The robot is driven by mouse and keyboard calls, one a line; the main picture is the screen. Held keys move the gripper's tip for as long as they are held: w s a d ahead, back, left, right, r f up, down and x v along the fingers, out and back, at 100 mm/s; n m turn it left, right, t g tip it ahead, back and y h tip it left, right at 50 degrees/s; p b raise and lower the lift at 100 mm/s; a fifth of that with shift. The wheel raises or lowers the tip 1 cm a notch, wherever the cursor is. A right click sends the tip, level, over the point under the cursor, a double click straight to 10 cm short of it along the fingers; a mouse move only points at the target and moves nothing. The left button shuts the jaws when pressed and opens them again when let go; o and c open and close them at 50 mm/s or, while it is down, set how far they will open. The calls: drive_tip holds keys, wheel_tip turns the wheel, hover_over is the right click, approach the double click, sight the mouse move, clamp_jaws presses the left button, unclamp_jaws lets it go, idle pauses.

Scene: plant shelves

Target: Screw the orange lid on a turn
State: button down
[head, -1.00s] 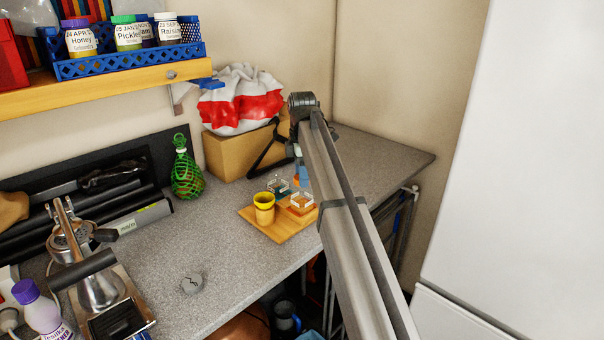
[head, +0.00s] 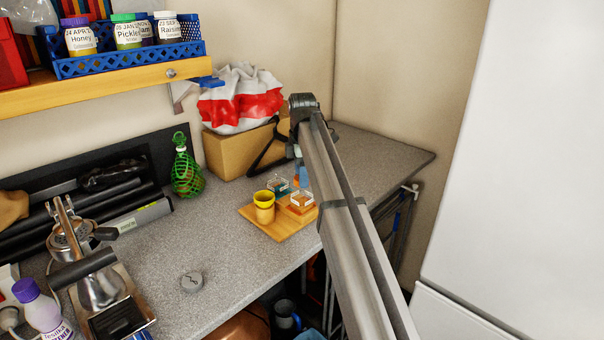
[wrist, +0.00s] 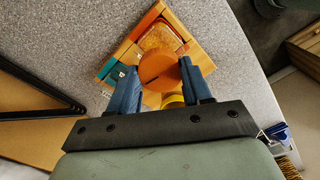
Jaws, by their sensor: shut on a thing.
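The round orange lid (wrist: 160,72), with a dark slot mark, is between the blue fingers of my gripper (wrist: 158,76) in the wrist view. My gripper is shut on it. Under the lid is a square clear jar with orange contents (wrist: 160,38); in the head view this jar (head: 301,202) stands on a small wooden board (head: 275,231). The lid overlaps the jar in the wrist view; I cannot tell how it sits on the rim. In the head view my fingers (head: 303,175) are just above the jar, and the lid is not clearly seen.
A cardboard box (head: 228,155) with a red-and-white bag is behind. A green net-covered bottle (head: 186,172) stands left. The counter in front is mostly clear.

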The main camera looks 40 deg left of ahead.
drive_tip(key=shift+f, duration=0.35)
idle(0.7)
drive_tip(key=shift+m, duration=1)
drive_tip(key=shift+m, duration=2.4)
drive_tip(key=shift+m, duration=1.4)
